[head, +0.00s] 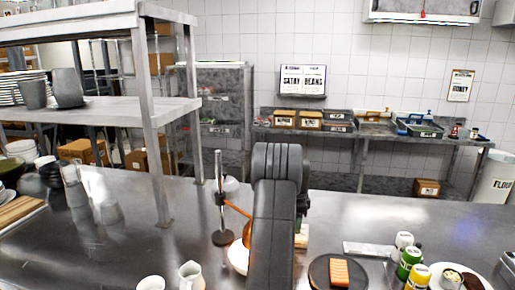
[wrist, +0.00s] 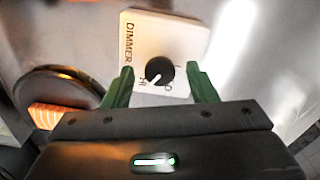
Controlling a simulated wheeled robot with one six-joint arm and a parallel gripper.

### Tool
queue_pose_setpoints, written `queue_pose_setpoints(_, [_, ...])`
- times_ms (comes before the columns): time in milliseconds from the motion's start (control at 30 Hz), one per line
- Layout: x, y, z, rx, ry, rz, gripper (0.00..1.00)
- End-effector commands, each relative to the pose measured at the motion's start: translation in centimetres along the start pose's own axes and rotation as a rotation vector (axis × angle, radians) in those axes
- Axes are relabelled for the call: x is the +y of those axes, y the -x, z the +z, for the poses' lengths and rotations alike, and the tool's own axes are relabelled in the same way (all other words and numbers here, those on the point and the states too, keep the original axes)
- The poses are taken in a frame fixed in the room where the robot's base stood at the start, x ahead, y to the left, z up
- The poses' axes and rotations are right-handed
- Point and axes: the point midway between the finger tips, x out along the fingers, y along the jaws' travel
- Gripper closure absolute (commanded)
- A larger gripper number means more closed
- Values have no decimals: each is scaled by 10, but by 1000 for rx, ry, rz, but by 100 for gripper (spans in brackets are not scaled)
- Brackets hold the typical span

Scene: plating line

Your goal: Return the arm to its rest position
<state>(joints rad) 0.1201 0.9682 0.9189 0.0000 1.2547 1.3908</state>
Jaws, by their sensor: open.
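In the wrist view my gripper (wrist: 160,74) is open, its two green fingers spread either side of a black dimmer knob (wrist: 160,70). A gap shows between the knob and each finger. The knob sits on a white plate (wrist: 183,34) marked DIMMER, and its white pointer mark is toward the HI side. In the head view my dark arm (head: 272,225) reaches out over the steel counter, and its gripper end is hidden behind the arm links.
A black plate with an orange slab (head: 340,272) lies right of my arm. A lamp stand (head: 221,225) and glowing lamp (head: 238,256) are close on the left. Bottles (head: 408,262), white jugs (head: 190,275) and a steel shelf (head: 147,110) stand around. The counter's right back is fairly clear.

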Motion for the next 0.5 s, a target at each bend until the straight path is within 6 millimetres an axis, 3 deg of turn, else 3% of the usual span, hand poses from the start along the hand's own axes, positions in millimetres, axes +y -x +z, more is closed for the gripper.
queue_pose_setpoints(167, [-1,15,0,1,-13,-4,48])
queue_pose_setpoints(500, [-1,80,0,1,-13,-6,48])
